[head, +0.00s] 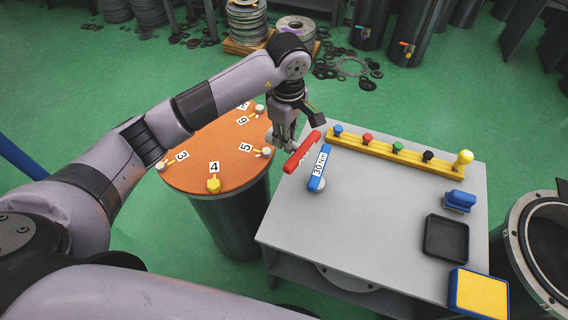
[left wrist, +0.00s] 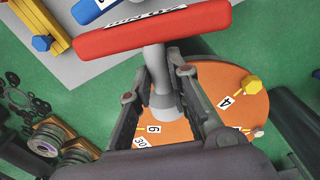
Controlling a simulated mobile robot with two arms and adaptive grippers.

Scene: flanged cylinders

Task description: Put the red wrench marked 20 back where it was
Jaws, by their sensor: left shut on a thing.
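The red wrench (head: 301,153) is at the far left corner of the grey table in the head view. My left gripper (head: 283,142) is beside it, over the gap between table and drum. A blue wrench (head: 319,168) marked 30 Nm stands on the table, just right of the red one. My right gripper is not in view.
The orange drum top (head: 205,140) bears numbered bolts. A yellow rack (head: 385,151) with coloured knobs lines the far side of the grey table (head: 350,225). A blue-handled tool (head: 460,201), black tray (head: 440,258) and yellow-blue pad (head: 480,293) are at right. The table's middle is clear.

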